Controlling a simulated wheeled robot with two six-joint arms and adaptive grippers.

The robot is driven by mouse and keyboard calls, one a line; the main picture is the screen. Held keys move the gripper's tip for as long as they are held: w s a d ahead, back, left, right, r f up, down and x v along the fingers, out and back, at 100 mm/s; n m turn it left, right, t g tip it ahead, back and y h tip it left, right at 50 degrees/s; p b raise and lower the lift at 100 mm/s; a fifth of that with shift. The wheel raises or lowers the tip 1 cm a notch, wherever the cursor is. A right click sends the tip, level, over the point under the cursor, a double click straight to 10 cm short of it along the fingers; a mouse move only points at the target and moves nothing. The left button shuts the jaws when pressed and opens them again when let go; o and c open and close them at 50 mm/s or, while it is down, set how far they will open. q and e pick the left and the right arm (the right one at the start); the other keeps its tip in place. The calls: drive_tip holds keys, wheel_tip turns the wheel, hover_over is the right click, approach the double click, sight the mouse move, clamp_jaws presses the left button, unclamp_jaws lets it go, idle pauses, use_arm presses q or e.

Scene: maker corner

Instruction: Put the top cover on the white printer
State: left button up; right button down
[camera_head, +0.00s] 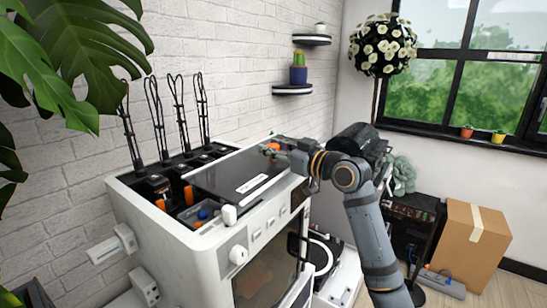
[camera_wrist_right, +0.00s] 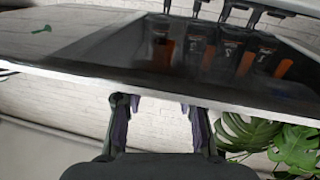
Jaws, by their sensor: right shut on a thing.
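The white printer (camera_head: 205,245) stands against the brick wall, with a window in its front and an open top. The top cover (camera_head: 230,172) is a dark glossy panel with a pale label. It lies over the middle and right part of the opening; I cannot tell whether it touches the rim. Black and orange parts show uncovered at the left. My right gripper (camera_head: 276,151) is shut on the cover's right edge. In the right wrist view the cover (camera_wrist_right: 90,48) spans the top, mirroring the printer parts, with the fingers (camera_wrist_right: 160,108) at its edge. My left gripper is out of view.
Several black looped rods (camera_head: 158,112) rise behind the printer's opening. A large leafy plant (camera_head: 85,50) hangs at the upper left. Small shelves (camera_head: 292,90) are on the wall behind. A cardboard box (camera_head: 471,238) stands on the floor at right.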

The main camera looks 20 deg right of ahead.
sight(275, 159)
wheel_tip(275, 159, down, 3)
drive_tip(key=shift+r+p, duration=0.15)
drive_tip(key=shift+p, duration=0.45)
drive_tip(key=shift+d+f, duration=0.1)
drive_tip(key=shift+f, duration=0.1)
drive_tip(key=c, duration=0.9)
unclamp_jaws()
drive_tip(key=shift+c, duration=0.2)
drive_tip(key=b+v, duration=0.8)
drive_tip(key=v, duration=0.4)
drive_tip(key=shift+b, duration=0.35)
